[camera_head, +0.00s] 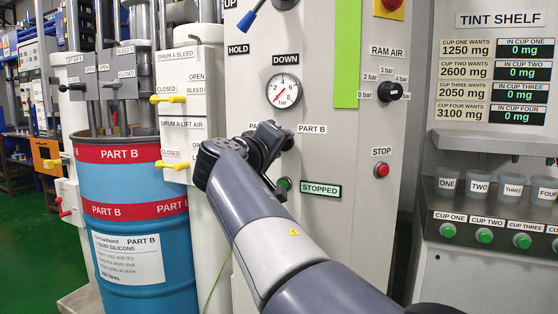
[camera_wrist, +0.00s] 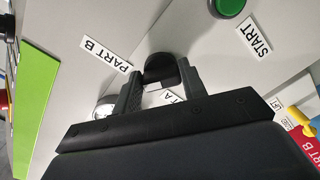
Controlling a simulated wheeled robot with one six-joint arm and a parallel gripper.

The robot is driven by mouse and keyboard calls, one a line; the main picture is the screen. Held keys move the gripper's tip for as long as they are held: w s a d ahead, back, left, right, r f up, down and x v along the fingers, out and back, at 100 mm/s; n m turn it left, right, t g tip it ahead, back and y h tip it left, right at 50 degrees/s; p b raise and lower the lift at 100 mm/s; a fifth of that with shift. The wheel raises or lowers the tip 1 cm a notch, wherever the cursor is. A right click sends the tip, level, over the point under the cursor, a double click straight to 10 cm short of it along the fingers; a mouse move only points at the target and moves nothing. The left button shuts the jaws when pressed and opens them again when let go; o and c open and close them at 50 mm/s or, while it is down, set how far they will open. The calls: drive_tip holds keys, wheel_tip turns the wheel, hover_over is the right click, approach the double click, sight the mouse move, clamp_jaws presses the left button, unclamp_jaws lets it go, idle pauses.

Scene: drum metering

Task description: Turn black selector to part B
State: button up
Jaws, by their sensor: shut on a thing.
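The black selector (camera_wrist: 160,68) shows between the fingers of my gripper (camera_wrist: 160,82) in the wrist view. The fingers are shut on it, one on each side. Its pointing direction cannot be told. The PART B label (camera_wrist: 110,58) lies to its left in the wrist view, and a partly hidden label ending in "A" shows behind the fingers. In the head view my gripper (camera_head: 273,145) is at the grey panel, just left of the PART B label (camera_head: 312,129), and the arm hides the selector.
A green button (camera_wrist: 230,5) and START label (camera_wrist: 253,36) lie near the gripper in the wrist view. The head view shows a STOPPED sign (camera_head: 321,190), red stop button (camera_head: 381,170), pressure gauge (camera_head: 284,90), yellow valve handles (camera_head: 172,165) and a blue PART B drum (camera_head: 135,220).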

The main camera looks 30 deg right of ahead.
drive_tip(key=shift+f+m+b, duration=0.15)
drive_tip(key=shift+m+b, duration=0.7)
drive_tip(key=shift+m, duration=0.35)
drive_tip(key=o, duration=1)
drive_tip(key=shift+a, duration=0.1)
drive_tip(key=p+v, duration=0.1)
drive_tip(key=v, duration=0.9)
drive_tip(key=shift+s+a, duration=0.25)
drive_tip(key=b+x, duration=0.1)
drive_tip(key=x, duration=0.9)
drive_tip(key=shift+w+d, duration=0.3)
